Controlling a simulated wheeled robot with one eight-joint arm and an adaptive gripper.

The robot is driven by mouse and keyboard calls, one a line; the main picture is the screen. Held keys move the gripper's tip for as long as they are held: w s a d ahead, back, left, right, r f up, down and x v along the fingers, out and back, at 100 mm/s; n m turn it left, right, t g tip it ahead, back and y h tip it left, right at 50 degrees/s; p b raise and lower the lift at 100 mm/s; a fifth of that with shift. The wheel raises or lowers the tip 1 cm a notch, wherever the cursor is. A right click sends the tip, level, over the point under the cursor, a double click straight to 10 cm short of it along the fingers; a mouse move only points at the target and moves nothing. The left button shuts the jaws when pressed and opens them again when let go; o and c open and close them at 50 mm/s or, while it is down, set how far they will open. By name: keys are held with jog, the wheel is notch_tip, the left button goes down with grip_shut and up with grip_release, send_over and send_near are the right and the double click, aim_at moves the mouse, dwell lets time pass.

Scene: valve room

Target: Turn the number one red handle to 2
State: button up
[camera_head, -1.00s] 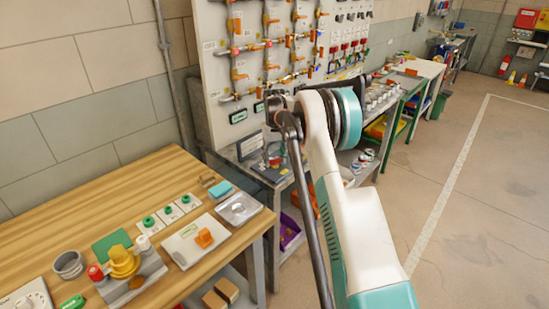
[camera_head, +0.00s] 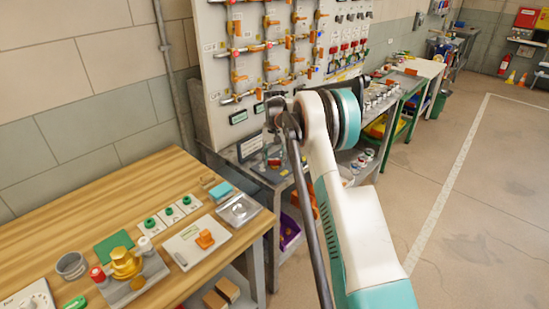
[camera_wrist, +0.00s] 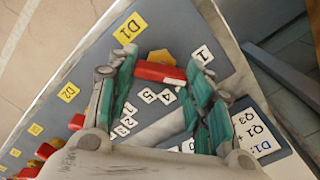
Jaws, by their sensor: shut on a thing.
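In the wrist view, my gripper (camera_wrist: 160,68) has its two green-padded fingers on either side of a red handle (camera_wrist: 158,72), shut on it. White number tags lie around the handle: 1 (camera_wrist: 203,55), 4 (camera_wrist: 149,95) and 5 (camera_wrist: 168,95), with others partly behind the left finger. The handle lies nearly crosswise in the picture, and its right end points roughly below the 1 tag.
More red handles (camera_wrist: 77,121) run down the panel's left side, beside yellow labels such as D2 (camera_wrist: 68,92). In the head view, a wooden table (camera_head: 60,235) with fixtures stands at left; the floor (camera_head: 480,220) at right is clear.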

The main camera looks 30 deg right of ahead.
jog(key=shift+m, duration=0.5)
jog(key=o, duration=1.1)
notch_tip(320, 180, up, 12)
